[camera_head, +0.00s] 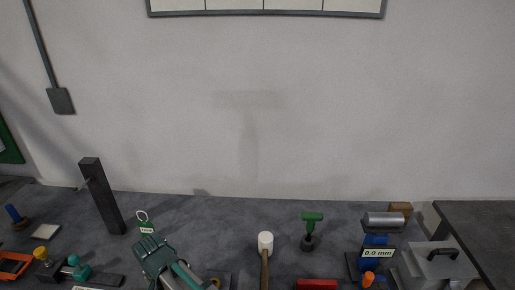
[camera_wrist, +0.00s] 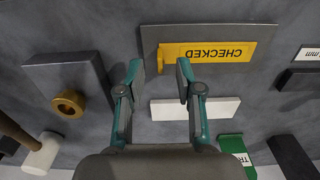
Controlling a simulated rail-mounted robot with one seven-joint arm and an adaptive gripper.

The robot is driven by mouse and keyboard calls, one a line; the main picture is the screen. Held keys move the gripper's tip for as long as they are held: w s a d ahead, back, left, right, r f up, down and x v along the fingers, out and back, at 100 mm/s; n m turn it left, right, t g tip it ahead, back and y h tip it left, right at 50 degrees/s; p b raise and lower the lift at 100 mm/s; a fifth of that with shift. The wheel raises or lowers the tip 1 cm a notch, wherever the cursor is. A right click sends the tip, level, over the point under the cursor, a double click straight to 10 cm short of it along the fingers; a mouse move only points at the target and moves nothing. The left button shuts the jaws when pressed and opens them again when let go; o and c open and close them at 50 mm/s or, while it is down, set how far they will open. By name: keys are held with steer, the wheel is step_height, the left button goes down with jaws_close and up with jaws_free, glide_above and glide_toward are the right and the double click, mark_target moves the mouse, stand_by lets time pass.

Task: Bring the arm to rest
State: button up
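My gripper (camera_wrist: 160,76) shows in the wrist view with its two teal-and-grey fingers apart. Nothing is between the fingertips.
A dark block with a brass knob (camera_wrist: 69,104) lies left of the fingers in the wrist view. In the head view, a tall dark post (camera_head: 101,197) stands left, a green-handled tool (camera_head: 312,229) right of the mallet, and a 0.0 mm gauge (camera_head: 377,254) further right.

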steer(key=shift+f, duration=0.95)
steer(key=shift+r, duration=0.15)
steer(key=shift+r, duration=0.15)
